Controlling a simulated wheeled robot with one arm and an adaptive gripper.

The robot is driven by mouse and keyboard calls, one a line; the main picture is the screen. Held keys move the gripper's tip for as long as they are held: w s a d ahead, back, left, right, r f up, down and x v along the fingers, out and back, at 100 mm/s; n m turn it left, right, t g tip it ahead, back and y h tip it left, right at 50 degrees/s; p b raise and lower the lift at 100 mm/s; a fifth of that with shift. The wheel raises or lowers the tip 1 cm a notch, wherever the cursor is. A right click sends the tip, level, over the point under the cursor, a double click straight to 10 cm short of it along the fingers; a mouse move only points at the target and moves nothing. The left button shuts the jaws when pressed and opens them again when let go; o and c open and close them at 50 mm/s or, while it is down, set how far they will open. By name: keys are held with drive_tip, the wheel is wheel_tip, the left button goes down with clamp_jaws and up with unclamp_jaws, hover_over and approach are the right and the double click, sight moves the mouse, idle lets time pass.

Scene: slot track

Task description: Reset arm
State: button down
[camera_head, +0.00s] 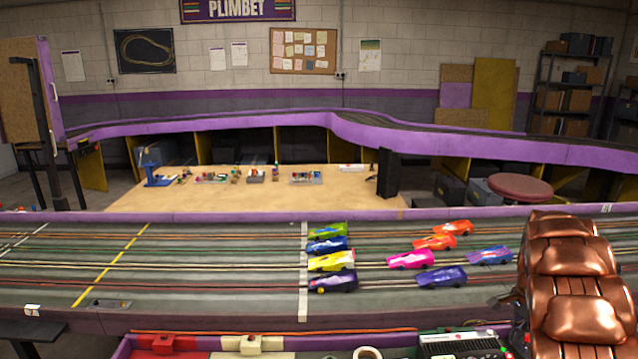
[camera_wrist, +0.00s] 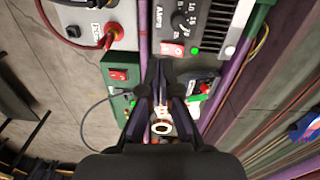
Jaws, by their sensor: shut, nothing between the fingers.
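My gripper (camera_wrist: 161,72) shows in the wrist view, its two dark fingers drawn together at the tips and empty. It points at a strip of electrical boxes by the track's near edge, with a green box (camera_wrist: 117,77) at its left and a dial box (camera_wrist: 185,20) beyond the tips. A small white ring-shaped part (camera_wrist: 161,128) shows between the finger links. How far the tips are from the boxes I cannot tell. The gripper does not show in the head view.
The slot track (camera_head: 200,262) crosses in front, with several toy cars, such as a pink car (camera_head: 410,259), right of the white line. A tan worktable (camera_head: 270,198) stands behind. A red cable (camera_wrist: 50,20) and a grey box (camera_wrist: 120,25) lie at the wrist view's upper left.

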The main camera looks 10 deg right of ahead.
drive_tip(key=s+a+r+n, duration=0.3)
drive_tip(key=a+r, duration=0.1)
drive_tip(key=a, duration=0.4)
drive_tip(key=s+a+r+n, duration=0.2)
drive_tip(key=s+a+r, duration=0.2)
drive_tip(key=a, duration=0.4)
drive_tip(key=s+a+r+n, duration=0.3)
drive_tip(key=a+r, duration=0.1)
drive_tip(key=a, duration=0.3)
drive_tip(key=s+a+n, duration=0.5)
drive_tip(key=s+a, duration=0.3)
drive_tip(key=s, duration=0.2)
drive_tip(key=s+a+n+g, duration=0.1)
drive_tip(key=s+a+n, duration=0.4)
drive_tip(key=s+a, duration=0.3)
drive_tip(key=s, duration=0.3)
drive_tip(key=shift+a+f, duration=0.2)
drive_tip(key=shift+f, duration=0.1)
